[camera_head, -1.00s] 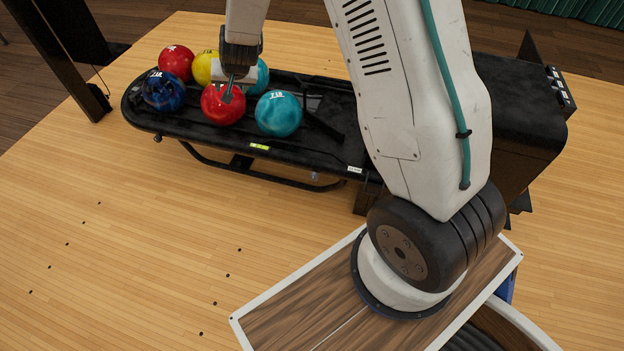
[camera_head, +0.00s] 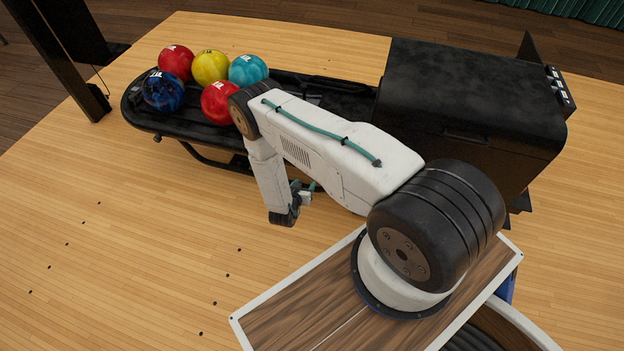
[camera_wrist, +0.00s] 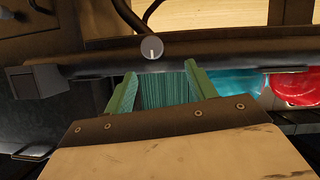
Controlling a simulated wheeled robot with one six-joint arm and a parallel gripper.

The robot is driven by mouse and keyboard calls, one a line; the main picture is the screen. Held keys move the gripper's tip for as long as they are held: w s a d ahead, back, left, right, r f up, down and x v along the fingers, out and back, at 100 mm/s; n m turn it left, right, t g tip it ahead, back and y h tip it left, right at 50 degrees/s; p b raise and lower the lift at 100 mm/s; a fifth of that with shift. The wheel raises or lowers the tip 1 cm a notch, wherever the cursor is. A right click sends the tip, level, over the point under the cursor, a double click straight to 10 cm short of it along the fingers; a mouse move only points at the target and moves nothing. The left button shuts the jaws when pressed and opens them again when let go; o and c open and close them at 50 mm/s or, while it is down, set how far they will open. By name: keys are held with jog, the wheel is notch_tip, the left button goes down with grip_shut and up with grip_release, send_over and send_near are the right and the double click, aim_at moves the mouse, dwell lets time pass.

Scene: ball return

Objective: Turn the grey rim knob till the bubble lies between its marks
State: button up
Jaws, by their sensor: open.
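The grey rim knob (camera_wrist: 152,48), a round disc with a pale line on its face, shows in the wrist view on the dark rim of the ball return (camera_wrist: 215,60). My gripper (camera_wrist: 160,69) is open, with its two green fingers apart, nothing held between them and the knob just beyond their tips, slightly left of their middle. I see no contact with the knob. In the head view my gripper (camera_head: 306,191) is low at the near side of the ball return (camera_head: 205,131). The bubble and its marks show in neither view now; my arm covers that part of the rim.
Several balls lie on the return, among them a red ball (camera_head: 220,103), a yellow ball (camera_head: 211,68) and a dark blue ball (camera_head: 163,91). A black housing (camera_head: 470,95) stands at the right. A dark block (camera_wrist: 37,82) juts from the rim. Floor at the front left is clear.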

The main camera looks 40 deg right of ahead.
aim_at(312, 178)
jog(key=s+x, duration=0.1)
jog(key=x, duration=0.6)
jog(key=shift+d+f, duration=0.45)
jog(key=shift+d, duration=0.1)
jog(key=shift+w, duration=0.1)
jog(key=c, duration=1)
jog(key=shift+a, duration=0.15)
